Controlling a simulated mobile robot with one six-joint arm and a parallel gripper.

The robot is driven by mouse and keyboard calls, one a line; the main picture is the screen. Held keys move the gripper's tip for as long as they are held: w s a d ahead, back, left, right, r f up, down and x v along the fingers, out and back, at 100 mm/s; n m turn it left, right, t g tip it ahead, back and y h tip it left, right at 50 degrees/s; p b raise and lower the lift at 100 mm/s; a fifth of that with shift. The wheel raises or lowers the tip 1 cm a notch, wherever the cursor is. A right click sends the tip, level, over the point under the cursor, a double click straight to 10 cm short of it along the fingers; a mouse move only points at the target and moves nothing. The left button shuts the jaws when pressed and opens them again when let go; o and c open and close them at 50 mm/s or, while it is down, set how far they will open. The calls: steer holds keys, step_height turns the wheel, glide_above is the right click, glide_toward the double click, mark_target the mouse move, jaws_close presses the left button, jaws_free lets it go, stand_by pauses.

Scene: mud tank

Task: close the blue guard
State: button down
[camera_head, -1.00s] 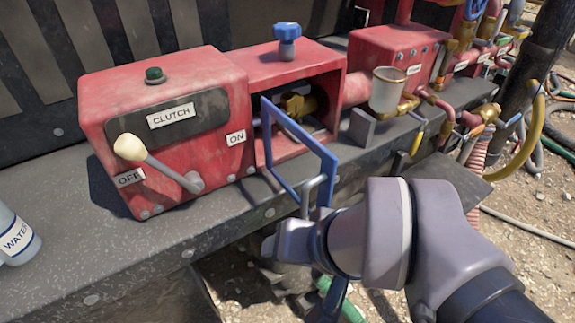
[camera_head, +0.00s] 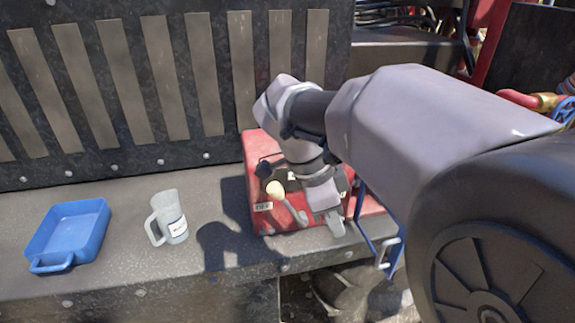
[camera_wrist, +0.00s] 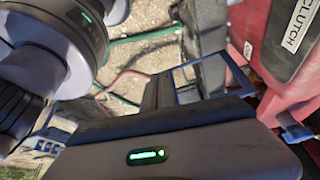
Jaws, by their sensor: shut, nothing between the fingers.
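The blue guard (camera_head: 368,228) is a flat open frame with a grey handle (camera_head: 390,251). It stands swung out from the front of the red housing, partly hidden behind my arm in the head view. In the wrist view the guard (camera_wrist: 238,76) shows beyond my gripper, beside the red box. My gripper (camera_head: 336,228) points down in front of the red clutch box (camera_head: 262,155), to the left of the guard and apart from it. It is shut and empty. My arm hides much of the red housing.
The clutch lever's cream knob (camera_head: 275,189) sticks out just left of my gripper. Bare ledge lies between mug and clutch box.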

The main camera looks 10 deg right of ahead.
steer(key=d+f+b, duration=0.3)
steer(key=d+f, duration=0.5)
steer(key=f, duration=0.1)
steer(key=shift+s+d+f, duration=0.3)
steer(key=shift+d, duration=0.05)
steer(key=shift+d, duration=0.1)
